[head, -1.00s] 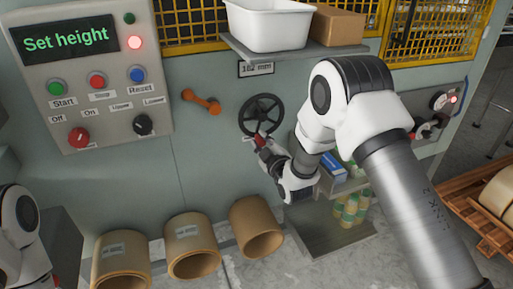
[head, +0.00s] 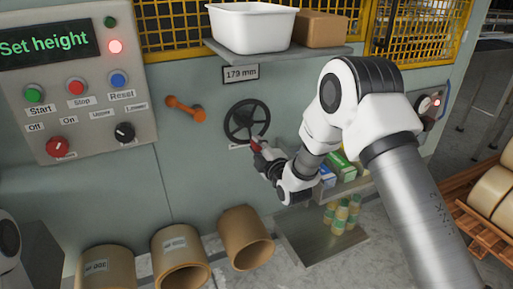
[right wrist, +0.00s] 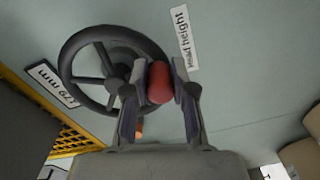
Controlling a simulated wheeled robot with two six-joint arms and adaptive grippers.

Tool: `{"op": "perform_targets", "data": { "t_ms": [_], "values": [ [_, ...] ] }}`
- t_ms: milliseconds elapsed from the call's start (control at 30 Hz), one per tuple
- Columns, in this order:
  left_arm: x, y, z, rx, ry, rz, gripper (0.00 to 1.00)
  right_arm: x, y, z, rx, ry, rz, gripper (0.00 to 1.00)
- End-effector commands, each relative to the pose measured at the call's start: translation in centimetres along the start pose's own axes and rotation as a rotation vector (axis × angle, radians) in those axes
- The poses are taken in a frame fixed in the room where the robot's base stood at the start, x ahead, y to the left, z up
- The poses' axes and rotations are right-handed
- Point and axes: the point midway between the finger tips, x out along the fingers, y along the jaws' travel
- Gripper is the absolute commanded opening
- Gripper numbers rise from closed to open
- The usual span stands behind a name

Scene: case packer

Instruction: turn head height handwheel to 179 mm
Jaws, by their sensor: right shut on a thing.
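The black head height handwheel (head: 246,120) is on the grey-green machine front. Its plate above reads 179 mm (head: 240,74). In the right wrist view the handwheel (right wrist: 112,72) shows its spokes and hub, with a "head height" label (right wrist: 181,40) beside it. My right gripper (head: 258,147) is at the lower rim of the wheel. In the right wrist view its two fingers (right wrist: 160,90) are closed on either side of the wheel's red knob (right wrist: 160,80). My left gripper is out of view.
The control panel (head: 70,80) with a "Set height" screen and a lit red lamp is left of the wheel. An orange handle (head: 186,108) sits between them. A shelf (head: 275,56) with a white bin (head: 252,28) overhangs above.

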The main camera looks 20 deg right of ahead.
Motion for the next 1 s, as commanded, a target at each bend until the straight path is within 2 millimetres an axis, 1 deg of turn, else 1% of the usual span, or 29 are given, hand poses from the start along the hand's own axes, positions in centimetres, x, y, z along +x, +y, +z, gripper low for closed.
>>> {"op": "perform_targets", "data": {
  "t_ms": [200,233,267,300,567,667,767,867,1000],
  "values": [
    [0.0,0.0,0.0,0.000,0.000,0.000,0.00,0.0,-0.1,0.0,0.001,-0.001,-0.004,0.00],
    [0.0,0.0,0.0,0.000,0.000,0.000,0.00,0.0,-0.1,0.0,0.002,-0.001,-0.004,0.32],
    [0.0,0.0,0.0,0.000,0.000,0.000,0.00,0.0,-0.1,0.0,0.002,-0.001,-0.003,0.43],
    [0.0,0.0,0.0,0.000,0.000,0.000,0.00,0.0,-0.1,0.0,0.002,-0.001,-0.003,0.51],
    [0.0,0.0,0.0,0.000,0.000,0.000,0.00,0.0,-0.1,0.0,0.002,-0.001,-0.001,0.51],
    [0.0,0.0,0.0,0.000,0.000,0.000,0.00,-0.5,-0.1,0.0,0.003,-0.001,-0.002,0.51],
    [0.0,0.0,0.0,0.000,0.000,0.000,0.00,-1.9,-0.1,0.1,0.004,-0.002,-0.003,0.51],
    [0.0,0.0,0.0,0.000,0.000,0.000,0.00,-4.2,-0.1,0.1,0.004,-0.002,-0.005,0.51],
    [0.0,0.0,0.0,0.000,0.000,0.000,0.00,-8.0,-0.1,0.1,0.005,-0.003,-0.006,0.51]
  ]
}}
